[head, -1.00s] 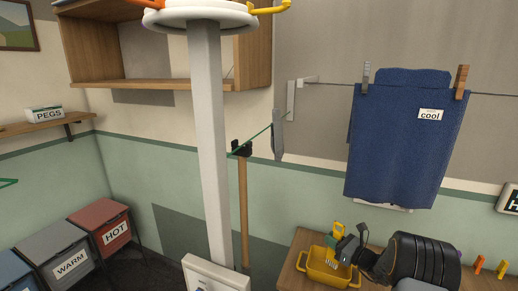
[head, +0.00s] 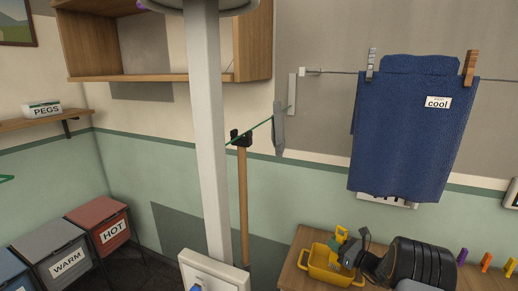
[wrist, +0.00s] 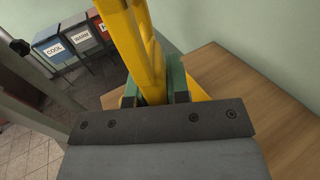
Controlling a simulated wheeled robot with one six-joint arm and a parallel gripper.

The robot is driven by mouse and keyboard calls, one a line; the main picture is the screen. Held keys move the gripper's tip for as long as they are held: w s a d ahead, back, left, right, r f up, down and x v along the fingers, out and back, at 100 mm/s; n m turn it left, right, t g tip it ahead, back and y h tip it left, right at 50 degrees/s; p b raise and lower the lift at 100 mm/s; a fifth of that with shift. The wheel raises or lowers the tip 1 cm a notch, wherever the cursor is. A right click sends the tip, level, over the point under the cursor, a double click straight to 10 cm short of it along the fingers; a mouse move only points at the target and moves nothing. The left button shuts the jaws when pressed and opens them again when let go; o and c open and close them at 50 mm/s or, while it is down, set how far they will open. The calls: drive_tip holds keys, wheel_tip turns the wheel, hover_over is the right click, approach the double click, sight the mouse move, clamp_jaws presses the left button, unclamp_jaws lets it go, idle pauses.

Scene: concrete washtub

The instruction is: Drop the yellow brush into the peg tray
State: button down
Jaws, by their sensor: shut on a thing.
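The yellow brush (head: 341,233) is held in my gripper (head: 340,244) above the wooden bench at lower right. In the wrist view the brush (wrist: 140,45) stands large and close, between the green finger pads of my gripper (wrist: 158,88), which is shut on it. A yellow tub with handles (head: 322,268) sits on the bench below and beside the gripper. Its far side is partly hidden by the gripper. A white box labelled PEGS (head: 42,110) stands on the left wall shelf; it may be the peg tray.
The wooden bench (head: 292,267) has several coloured pegs (head: 486,261) at right. A blue towel (head: 410,130) hangs from a line above. HOT (head: 98,228) and WARM (head: 62,256) bins stand at lower left. A white post (head: 208,130) rises in the middle.

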drive_tip(key=c, duration=1)
unclamp_jaws()
drive_tip(key=b+v, duration=0.2)
drive_tip(key=v, duration=1.1)
drive_tip(key=shift+s+d+b, duration=0.25)
drive_tip(key=shift+s+b, duration=0.05)
drive_tip(key=shift+s, duration=0.05)
